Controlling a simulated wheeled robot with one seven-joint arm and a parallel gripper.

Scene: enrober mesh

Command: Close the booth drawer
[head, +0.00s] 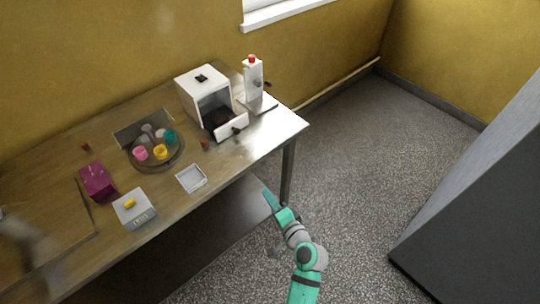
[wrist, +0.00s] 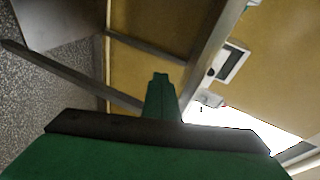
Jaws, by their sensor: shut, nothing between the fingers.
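The booth (head: 203,88) is a white box with an open front and a dark knob on top, standing on the wooden table near its back right. Its drawer (head: 231,125) is pulled out toward the table's front edge, with a white front, a dark handle and dark contents. My gripper (head: 267,193) is shut and empty, out past the table's front right edge and well apart from the drawer. Its closed fingers also show in the wrist view (wrist: 161,78). I cannot clearly make out the drawer in the wrist view.
A white dispenser with a red cap (head: 253,78) stands right of the booth. A small pale tray (head: 191,178), a grey scale-like box (head: 134,209), a magenta box (head: 98,181) and a round tray (head: 177,158) with coloured cups occupy the table. The floor (head: 345,150) right of the table is clear.

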